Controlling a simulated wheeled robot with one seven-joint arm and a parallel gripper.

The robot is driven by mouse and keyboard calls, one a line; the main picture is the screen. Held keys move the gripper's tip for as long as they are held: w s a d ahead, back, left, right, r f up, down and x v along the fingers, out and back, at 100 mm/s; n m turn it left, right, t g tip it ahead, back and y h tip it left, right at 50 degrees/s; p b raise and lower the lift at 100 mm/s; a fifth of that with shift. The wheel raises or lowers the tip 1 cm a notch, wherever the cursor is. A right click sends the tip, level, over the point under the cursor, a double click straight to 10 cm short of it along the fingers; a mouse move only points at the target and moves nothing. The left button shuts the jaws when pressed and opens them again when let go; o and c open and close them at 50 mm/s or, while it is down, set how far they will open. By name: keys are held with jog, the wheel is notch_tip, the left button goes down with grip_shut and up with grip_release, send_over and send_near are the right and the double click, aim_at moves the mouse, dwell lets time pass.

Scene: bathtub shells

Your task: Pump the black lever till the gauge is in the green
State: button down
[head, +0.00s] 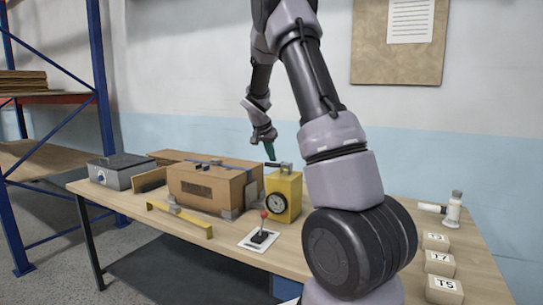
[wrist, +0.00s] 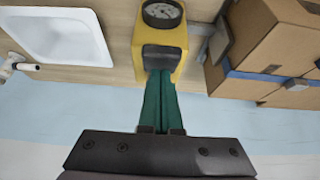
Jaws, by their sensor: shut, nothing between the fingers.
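The yellow pump unit (head: 284,196) stands on the table with a round black-rimmed gauge (head: 277,202) on its front. The gauge also shows at the top of the wrist view (wrist: 162,12); its needle and green zone are too small to read. The black lever (head: 284,167) sits on top of the unit, and its black end shows in the wrist view (wrist: 161,52). My gripper (head: 270,157) has green fingers pointing down, shut and empty, at the lever. In the wrist view the fingertips (wrist: 160,74) meet the lever's end; I cannot tell whether they touch.
A cardboard box (head: 206,186) with blue straps stands left of the pump. A red-knobbed joystick (head: 263,232) is in front, with a yellow bar (head: 180,218) to its left. Labelled blocks (head: 440,262) lie at right. A white tub (wrist: 62,36) shows in the wrist view.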

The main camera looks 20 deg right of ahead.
jog(key=shift+s+a+f, duration=0.2)
jog(key=shift+a+f, duration=0.05)
jog(key=shift+f, duration=0.25)
notch_tip(320, 180, down, 7)
jog(key=s+a, duration=0.1)
jog(key=shift+s+a, duration=0.2)
jog(key=shift+s, duration=0.05)
dwell(0.3)
jog(key=s+a+f+v, duration=0.1)
jog(key=v, duration=1.2)
jog(key=shift+a+r, duration=0.25)
jog(key=shift+a, duration=0.2)
dwell(1.5)
